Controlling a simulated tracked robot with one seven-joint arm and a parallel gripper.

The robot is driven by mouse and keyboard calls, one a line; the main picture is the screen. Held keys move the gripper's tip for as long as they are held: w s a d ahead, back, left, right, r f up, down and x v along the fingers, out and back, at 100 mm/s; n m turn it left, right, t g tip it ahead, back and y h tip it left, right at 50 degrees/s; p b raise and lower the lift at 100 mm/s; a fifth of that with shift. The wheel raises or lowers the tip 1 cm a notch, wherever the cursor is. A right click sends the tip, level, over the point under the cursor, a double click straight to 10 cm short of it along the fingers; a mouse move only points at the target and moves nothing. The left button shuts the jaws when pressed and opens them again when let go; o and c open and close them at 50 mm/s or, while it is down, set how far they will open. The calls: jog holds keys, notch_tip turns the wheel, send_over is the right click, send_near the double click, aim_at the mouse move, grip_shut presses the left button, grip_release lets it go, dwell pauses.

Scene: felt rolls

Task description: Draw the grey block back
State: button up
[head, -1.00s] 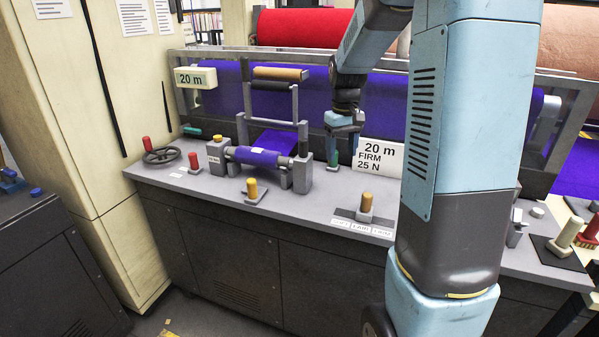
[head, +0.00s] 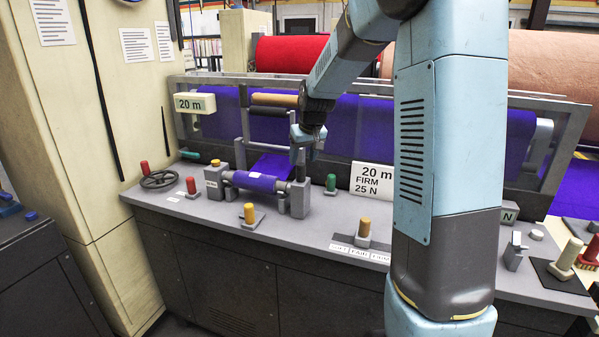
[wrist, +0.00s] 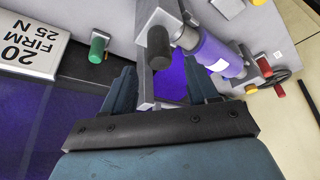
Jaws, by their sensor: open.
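The grey block (head: 301,199) stands on the bench at the right end of the purple roll (head: 258,182). A dark grey upright handle rises from it. In the wrist view the grey block (wrist: 150,17) is at the top middle, with its round dark handle end (wrist: 159,47) facing the camera. My gripper (head: 308,143) is above the handle. In the wrist view my gripper (wrist: 160,75) shows two fingers set apart, open and empty, with the handle end between and beyond the tips. I cannot tell the height gap.
A green knob (head: 330,182) and a "20 m FIRM 25 N" sign (head: 372,182) stand right of the block. Yellow-topped pegs (head: 250,214) are in front. A frame with rollers (head: 273,100) rises close behind the roll.

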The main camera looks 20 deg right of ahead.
aim_at(301, 164)
jog(key=x, duration=0.7)
grip_shut()
dwell(0.5)
